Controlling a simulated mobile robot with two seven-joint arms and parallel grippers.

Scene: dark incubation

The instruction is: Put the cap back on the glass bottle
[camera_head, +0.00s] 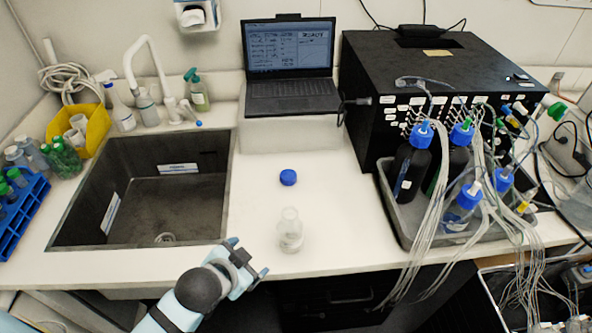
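The glass bottle (290,232) stands upright and uncapped near the front of the white counter, with its neck pointing up. It is clear. A blue cap (288,177) lies on the counter behind the bottle, apart from it. My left gripper (249,258) is at the counter's front edge, to the left of and nearer than the bottle. Its two fingers are spread with nothing visible between them, and it touches neither bottle nor cap. My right gripper is not in view.
A dark sink (150,205) lies to the left. A grey tray (395,205) of blue-capped bottles with loose tubing stands to the right, before a black box (370,90). A laptop (290,70) stands behind. The counter around the cap is clear.

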